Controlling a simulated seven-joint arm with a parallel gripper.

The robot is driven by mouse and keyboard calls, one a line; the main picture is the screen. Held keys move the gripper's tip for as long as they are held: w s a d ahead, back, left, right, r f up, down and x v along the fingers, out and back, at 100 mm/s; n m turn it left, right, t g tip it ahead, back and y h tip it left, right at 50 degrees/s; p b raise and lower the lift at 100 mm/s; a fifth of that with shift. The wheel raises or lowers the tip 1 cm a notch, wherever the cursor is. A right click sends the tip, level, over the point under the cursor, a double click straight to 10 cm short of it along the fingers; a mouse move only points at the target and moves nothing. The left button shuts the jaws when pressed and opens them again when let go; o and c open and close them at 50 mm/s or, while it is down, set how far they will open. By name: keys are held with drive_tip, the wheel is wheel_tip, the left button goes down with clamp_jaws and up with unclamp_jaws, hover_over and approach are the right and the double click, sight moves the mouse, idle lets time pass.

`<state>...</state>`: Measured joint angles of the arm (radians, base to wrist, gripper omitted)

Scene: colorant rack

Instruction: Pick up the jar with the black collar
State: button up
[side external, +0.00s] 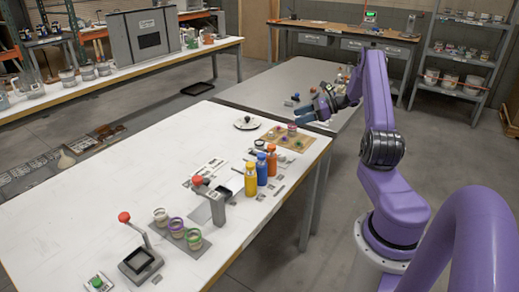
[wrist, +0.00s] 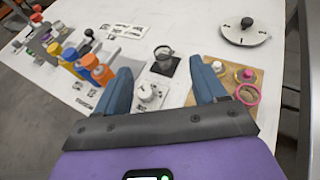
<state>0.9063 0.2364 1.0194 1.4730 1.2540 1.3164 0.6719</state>
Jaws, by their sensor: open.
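In the wrist view a clear jar with a dark rim (wrist: 163,53) stands on a black square pad, beyond my fingers and between their tips in the picture. It looks like the black-collared jar; it is small, so its collar is hard to confirm. My gripper (wrist: 161,70) is open and empty, its two blue fingers spread apart. In the side external view my gripper (side external: 319,109) hangs above the far end of the white table (side external: 110,190), apart from everything on it. The jar is hard to make out in that view, near the bottles.
Orange (side external: 272,161), blue (side external: 262,169) and yellow (side external: 251,180) bottles stand beside the jar's area. A tan board (side external: 270,137) holds small coloured items. A round white plate (side external: 247,124) lies beyond.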

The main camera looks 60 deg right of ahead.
wheel_tip(320, 180, down, 6)
approach(259, 142)
drive_tip(key=w+a, duration=0.1)
drive_tip(key=w+a+f, duration=0.1)
drive_tip(key=a, duration=0.1)
drive_tip(key=shift+w+f, duration=0.25)
drive_tip(key=shift+w, duration=0.15)
drive_tip(key=shift+a+r+x, duration=0.15)
drive_tip(key=shift+x, duration=1.15)
drive_tip(key=shift+a+r+x, duration=0.1)
drive_tip(key=shift+x, duration=1.25)
drive_tip(key=c, duration=1)
